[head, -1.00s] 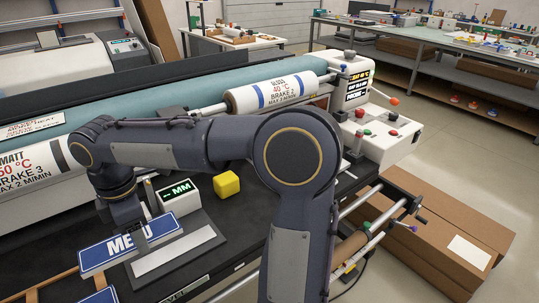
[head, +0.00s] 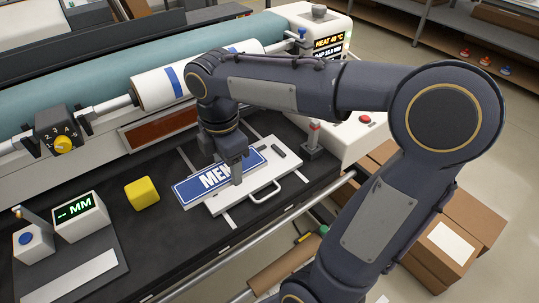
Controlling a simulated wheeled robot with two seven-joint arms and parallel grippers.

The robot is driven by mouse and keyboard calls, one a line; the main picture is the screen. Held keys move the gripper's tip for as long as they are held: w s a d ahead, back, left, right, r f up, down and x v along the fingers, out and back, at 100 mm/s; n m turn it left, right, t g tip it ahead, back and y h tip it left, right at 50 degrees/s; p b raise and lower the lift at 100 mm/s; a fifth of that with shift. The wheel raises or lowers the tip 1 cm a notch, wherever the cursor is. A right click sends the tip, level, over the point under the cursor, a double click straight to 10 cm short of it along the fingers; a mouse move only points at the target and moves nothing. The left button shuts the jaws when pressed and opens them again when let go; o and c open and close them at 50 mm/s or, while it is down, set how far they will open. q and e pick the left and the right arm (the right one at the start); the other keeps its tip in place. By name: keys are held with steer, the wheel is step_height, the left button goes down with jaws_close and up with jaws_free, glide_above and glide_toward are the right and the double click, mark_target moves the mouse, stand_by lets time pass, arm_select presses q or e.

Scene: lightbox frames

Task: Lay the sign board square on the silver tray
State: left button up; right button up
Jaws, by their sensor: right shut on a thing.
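The blue sign board (head: 187,189) with white lettering is in the middle of the head view. My right gripper (head: 237,178) points down and is shut on it, covering part of the lettering. The silver tray (head: 291,165), pale with a loop handle at its near side, lies on the black bench under and to the right of the board. The board overlaps the tray's left part and sticks out past it to the left. I cannot tell whether it touches the tray. My left gripper is not in view.
A yellow cube (head: 142,193) stands left of the board. A gauge box (head: 82,216) reading "-- MM" stands farther left. A clamp-like post (head: 316,140) stands just right of the tray. The roller machine (head: 168,90) runs along the back.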

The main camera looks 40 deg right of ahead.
steer(key=w+d+f, duration=0.2)
steer(key=d+f, duration=0.1)
steer(key=w+d+f+p, duration=0.1)
steer(key=w+d+f, duration=0.1)
steer(key=d, duration=0.2)
steer(key=w+d+f, duration=0.2)
steer(key=d+f, duration=0.1)
steer(key=d, duration=0.1)
steer(key=shift+w+d+f, duration=0.1)
steer(key=shift+w+f, duration=0.15)
steer(key=shift+f, duration=0.1)
steer(key=f, duration=0.3)
steer(key=shift+w+d+f, duration=0.25)
steer(key=shift+d+f, duration=0.1)
steer(key=shift+d, duration=0.05)
steer(key=shift+f, duration=0.25)
steer(key=shift+f, duration=0.15)
steer(key=o, duration=1)
